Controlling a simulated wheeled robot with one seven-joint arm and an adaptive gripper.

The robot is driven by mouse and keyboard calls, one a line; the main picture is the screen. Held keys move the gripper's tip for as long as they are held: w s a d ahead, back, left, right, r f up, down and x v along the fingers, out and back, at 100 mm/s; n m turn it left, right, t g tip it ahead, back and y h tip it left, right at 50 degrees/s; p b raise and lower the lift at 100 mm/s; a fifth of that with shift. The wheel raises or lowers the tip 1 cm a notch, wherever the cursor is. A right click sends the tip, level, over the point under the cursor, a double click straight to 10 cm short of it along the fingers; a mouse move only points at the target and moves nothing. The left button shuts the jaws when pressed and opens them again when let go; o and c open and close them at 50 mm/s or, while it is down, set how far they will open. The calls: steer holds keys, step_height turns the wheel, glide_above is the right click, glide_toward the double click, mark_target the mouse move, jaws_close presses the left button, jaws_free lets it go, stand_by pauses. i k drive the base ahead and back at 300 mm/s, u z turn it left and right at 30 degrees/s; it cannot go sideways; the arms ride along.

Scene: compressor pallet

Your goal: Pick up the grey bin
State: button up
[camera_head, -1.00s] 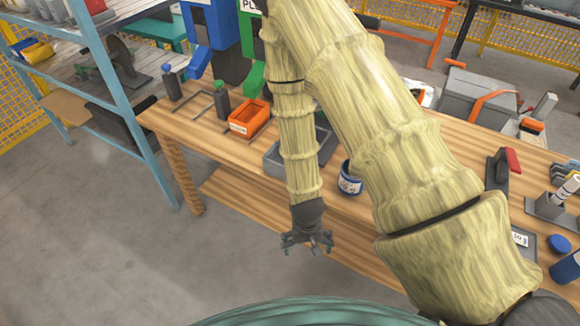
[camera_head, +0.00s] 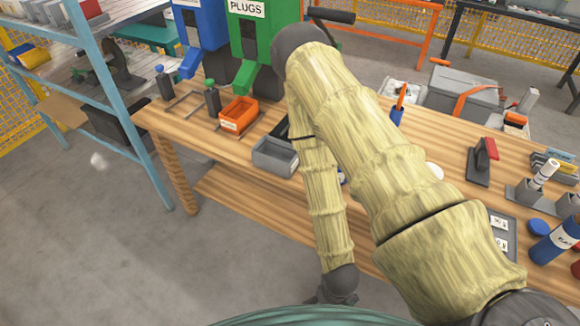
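The grey bin (camera_head: 275,156) sits on the wooden workbench near its front edge, right of the orange bin. My arm covers its right end. My gripper (camera_head: 335,298) hangs low in front of the bench, toward the bottom of the picture, well apart from the bin. Its fingers are mostly hidden behind the wrist and the green shape at the bottom edge, so its opening does not show.
An orange bin (camera_head: 239,115) stands beside the grey bin. Green (camera_head: 262,45) and blue (camera_head: 202,25) dispensers stand behind. Dark bottles (camera_head: 212,98) stand at left. A blue shelf post (camera_head: 120,110) rises left of the bench (camera_head: 165,120). Open floor lies in front.

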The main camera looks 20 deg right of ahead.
mark_target(278, 157)
steer(key=u, duration=0.05)
steer(key=k, duration=0.3)
steer(key=u, duration=1.35)
steer(key=i, duration=1)
steer(key=z, duration=2.3)
steer(key=i, duration=0.3)
steer(key=z, duration=0.2)
